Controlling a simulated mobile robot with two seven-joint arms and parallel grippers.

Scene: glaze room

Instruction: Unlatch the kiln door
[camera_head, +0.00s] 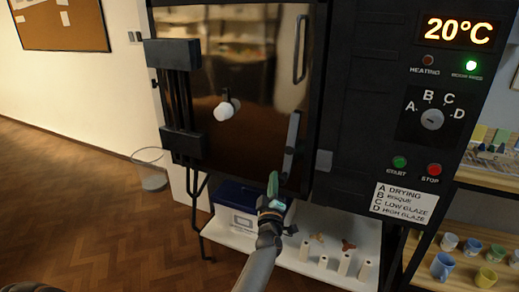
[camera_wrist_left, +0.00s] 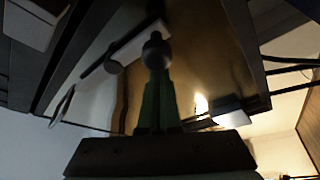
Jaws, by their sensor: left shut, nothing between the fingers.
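The kiln door (camera_head: 262,139) is a glossy brown panel, closed in its dark frame. A long grey latch bar (camera_head: 292,140) stands nearly upright, slightly tilted, at the door's lower right edge. My left gripper (camera_head: 273,178), with green fingers, is just left of the bar's lower end; contact cannot be told. In the left wrist view my left gripper (camera_wrist_left: 156,72) is shut and empty, pointing at the door. A pale bar (camera_wrist_left: 133,45) crosses there beyond the fingertips, with a dark round knob near them. My right gripper is not in view.
A door handle (camera_head: 301,48) is at the upper right, and a white plug (camera_head: 224,110) sits mid-door. The control panel (camera_head: 433,118) is to the right. A white shelf (camera_head: 318,279) below holds a blue box and small stands. Open floor (camera_head: 75,215) lies left.

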